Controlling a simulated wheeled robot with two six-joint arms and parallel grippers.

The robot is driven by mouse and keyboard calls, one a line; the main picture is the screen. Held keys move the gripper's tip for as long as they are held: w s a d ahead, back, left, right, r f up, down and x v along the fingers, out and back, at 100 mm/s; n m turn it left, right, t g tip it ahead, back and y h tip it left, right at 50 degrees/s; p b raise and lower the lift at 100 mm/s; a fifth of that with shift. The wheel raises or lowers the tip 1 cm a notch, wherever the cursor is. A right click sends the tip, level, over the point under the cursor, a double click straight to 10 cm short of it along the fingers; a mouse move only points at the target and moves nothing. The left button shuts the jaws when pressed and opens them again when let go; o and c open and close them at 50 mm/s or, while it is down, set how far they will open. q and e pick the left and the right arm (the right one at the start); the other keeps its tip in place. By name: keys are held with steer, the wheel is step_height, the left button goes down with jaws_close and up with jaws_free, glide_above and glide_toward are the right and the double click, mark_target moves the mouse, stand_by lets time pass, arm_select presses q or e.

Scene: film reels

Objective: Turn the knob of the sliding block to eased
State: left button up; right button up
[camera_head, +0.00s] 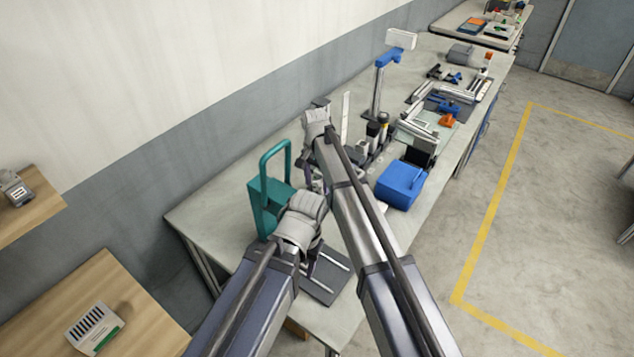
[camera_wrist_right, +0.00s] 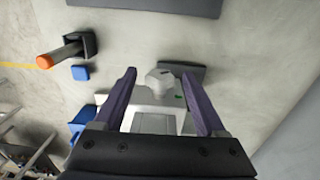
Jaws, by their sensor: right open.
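In the right wrist view, a pale grey faceted knob (camera_wrist_right: 158,82) sits on a white block (camera_wrist_right: 152,122), which appears to be the sliding block. A small green mark shows beside the knob; no lettering is readable. My right gripper (camera_wrist_right: 159,74) is open, its two dark fingers either side of the knob with gaps visible. I cannot tell how far above the knob the fingertips are. In the head view my right arm hides the block. My left gripper (camera_head: 312,262) hangs low over the near end of the bench, mostly hidden by its own wrist.
A teal stand with a loop handle (camera_head: 266,200) is left of my arms on the bench. A blue box (camera_head: 401,186) sits to the right, near the bench edge. A blue post stand (camera_head: 379,88) and several fixtures stand farther back. Bare bench top (camera_head: 212,212) shows at left.

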mark_target(316, 181)
arm_select(q)
steer(key=shift+r, duration=0.1)
arm_select(e)
steer(key=shift+r, duration=0.1)
step_height(316, 181, up, 8)
steer(key=p, duration=0.8)
steer(key=shift+w+a, duration=0.1)
arm_select(q)
step_height(316, 181, up, 8)
steer(key=shift+f, duration=0.3)
arm_select(e)
steer(key=shift+f, duration=0.3)
